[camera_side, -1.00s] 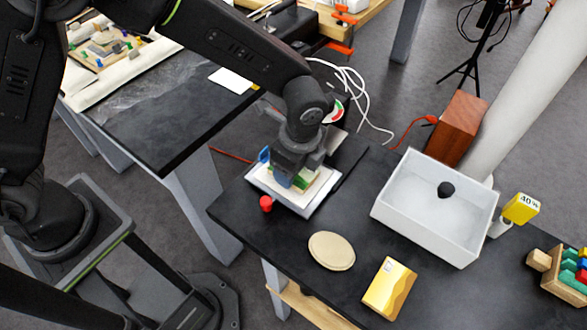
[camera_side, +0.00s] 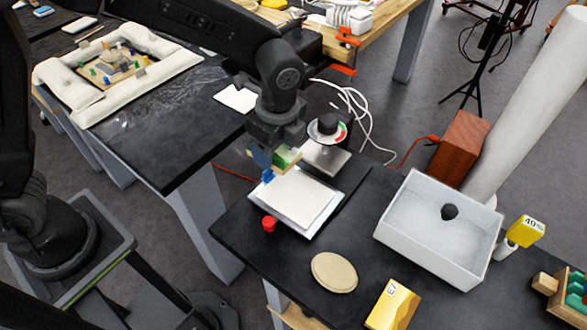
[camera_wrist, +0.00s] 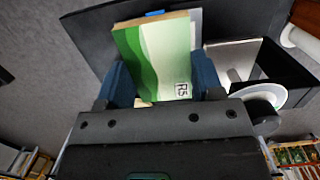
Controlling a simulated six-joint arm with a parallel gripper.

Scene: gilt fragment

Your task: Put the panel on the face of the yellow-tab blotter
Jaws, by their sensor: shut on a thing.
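My gripper (camera_wrist: 157,85) is shut on the panel (camera_wrist: 152,58), a thin board with wavy green and white bands and an "R5" label. In the side view the panel (camera_side: 287,158) is held tilted above the far edge of a white blotter (camera_side: 297,200), apart from it. This blotter has a blue tab (camera_side: 268,176) and lies bare on the near dark table. Another white sheet (camera_side: 236,98) lies on the left dark table, partly behind my arm; no yellow tab shows on it now. My gripper's fingertips are partly hidden in the side view.
A dial device (camera_side: 327,128) stands just behind the blotter. A red knob (camera_side: 269,224), a tan disc (camera_side: 334,272), a gold panel (camera_side: 393,306) and a white tray (camera_side: 440,240) share the near table. A gap separates the two tables.

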